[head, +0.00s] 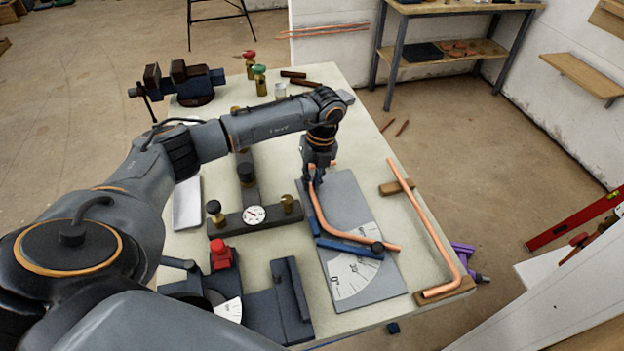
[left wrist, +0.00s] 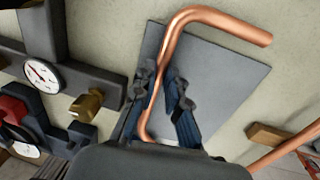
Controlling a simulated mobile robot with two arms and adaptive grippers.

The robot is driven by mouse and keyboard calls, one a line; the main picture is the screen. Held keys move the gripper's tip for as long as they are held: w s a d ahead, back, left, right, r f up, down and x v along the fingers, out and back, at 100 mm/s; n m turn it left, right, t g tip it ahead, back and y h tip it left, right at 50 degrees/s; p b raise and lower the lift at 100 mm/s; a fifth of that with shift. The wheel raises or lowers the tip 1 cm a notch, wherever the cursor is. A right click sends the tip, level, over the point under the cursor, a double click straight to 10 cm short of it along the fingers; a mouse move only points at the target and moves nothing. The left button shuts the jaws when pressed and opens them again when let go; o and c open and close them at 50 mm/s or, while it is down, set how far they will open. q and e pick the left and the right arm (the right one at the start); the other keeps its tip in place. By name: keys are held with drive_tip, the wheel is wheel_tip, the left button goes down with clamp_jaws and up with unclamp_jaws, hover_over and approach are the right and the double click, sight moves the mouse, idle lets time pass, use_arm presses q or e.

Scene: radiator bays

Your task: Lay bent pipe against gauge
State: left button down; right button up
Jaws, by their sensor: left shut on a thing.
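The bent copper pipe (head: 326,222) is in my left gripper (head: 313,183), whose fingers are shut on its long leg. The pipe's near leg runs right along the gauge's blue arm (head: 345,249), and its end reaches past the plate's right side. I cannot tell whether pipe and blue arm touch. The gauge is a grey plate (head: 345,190) with a white angle scale (head: 352,279). My right gripper is not in view.
Another bent copper pipe (head: 425,222) rests on wooden blocks (head: 398,187) to the right. A dial fixture (head: 230,219), a red-topped clamp (head: 220,257) and a vise (head: 190,82) stand to the left and back. The bench's right edge is close to the second pipe.

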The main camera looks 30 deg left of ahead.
use_arm(q)
drive_tip(key=c, duration=1.3)
unclamp_jaws()
drive_tip(key=r, duration=0.4)
drive_tip(key=w+r, duration=0.1)
drive_tip(key=r, duration=0.2)
drive_tip(key=d+r, duration=0.1)
drive_tip(key=r, duration=0.3)
drive_tip(key=shift+w+r, duration=0.15)
drive_tip(key=shift+r, duration=0.2)
